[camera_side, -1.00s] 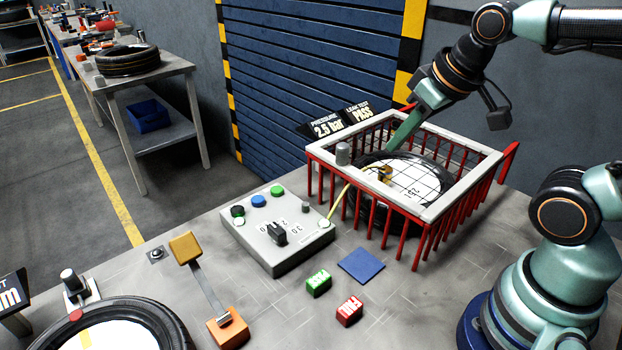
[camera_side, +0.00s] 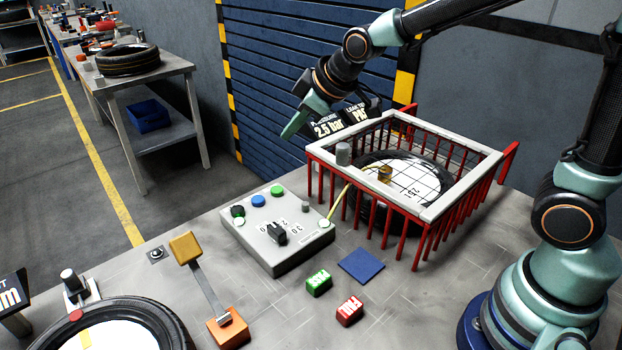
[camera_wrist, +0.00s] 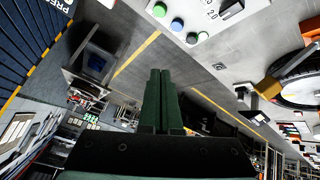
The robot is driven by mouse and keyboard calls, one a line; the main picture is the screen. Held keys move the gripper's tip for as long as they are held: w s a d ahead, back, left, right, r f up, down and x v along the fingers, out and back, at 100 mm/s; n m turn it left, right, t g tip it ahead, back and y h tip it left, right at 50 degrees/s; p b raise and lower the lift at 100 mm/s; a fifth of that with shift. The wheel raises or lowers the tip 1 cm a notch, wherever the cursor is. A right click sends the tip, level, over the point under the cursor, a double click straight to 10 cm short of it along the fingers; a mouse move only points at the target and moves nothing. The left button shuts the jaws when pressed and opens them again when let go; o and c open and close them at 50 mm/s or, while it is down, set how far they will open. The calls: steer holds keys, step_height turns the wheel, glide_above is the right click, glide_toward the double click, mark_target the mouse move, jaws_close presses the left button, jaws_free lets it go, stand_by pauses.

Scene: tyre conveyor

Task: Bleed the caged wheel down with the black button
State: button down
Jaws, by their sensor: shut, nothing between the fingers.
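A grey control box (camera_side: 285,255) stands on the table with a green button (camera_side: 277,190), a blue button (camera_side: 258,201), a black button (camera_side: 237,211) at its left corner and a black rotary knob (camera_side: 277,233). The wheel (camera_side: 412,178) lies inside the red-barred cage (camera_side: 418,215), with a yellow hose (camera_side: 338,202) running from the cage to the box. My gripper (camera_side: 290,132) is shut and empty, in the air behind the box and left of the cage. Its fingers (camera_wrist: 162,78) point forward in the wrist view, where the box shows at the top.
A blue pad (camera_side: 361,266), green block (camera_side: 319,283) and red block (camera_side: 349,311) lie in front.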

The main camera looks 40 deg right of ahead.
steer(key=w+a+f+n+t+y, duration=0.1)
steer(key=w+a+f+n, duration=0.3)
steer(key=w+a+f, duration=0.3)
steer(key=shift+w+a+f+n, duration=0.3)
steer(key=shift+w+a+n, duration=0.1)
steer(key=shift+w+a, duration=0.35)
glide_toward(235, 207)
steer(key=shift+w+a+f, duration=0.25)
steer(key=shift+w+f, duration=0.25)
steer(key=shift+w, duration=0.3)
steer(key=shift+w+a+f, duration=0.2)
steer(key=shift+w+f, duration=0.25)
steer(key=shift+w, duration=0.35)
steer(key=shift+w+a+f, duration=0.25)
steer(key=shift+w+f, duration=0.25)
steer(key=shift+w, duration=0.35)
steer(key=shift+f, duration=0.1)
steer(key=shift+d+f, duration=0.1)
steer(key=shift+f, duration=0.2)
steer(key=shift+f, duration=0.65)
stand_by(2.7)
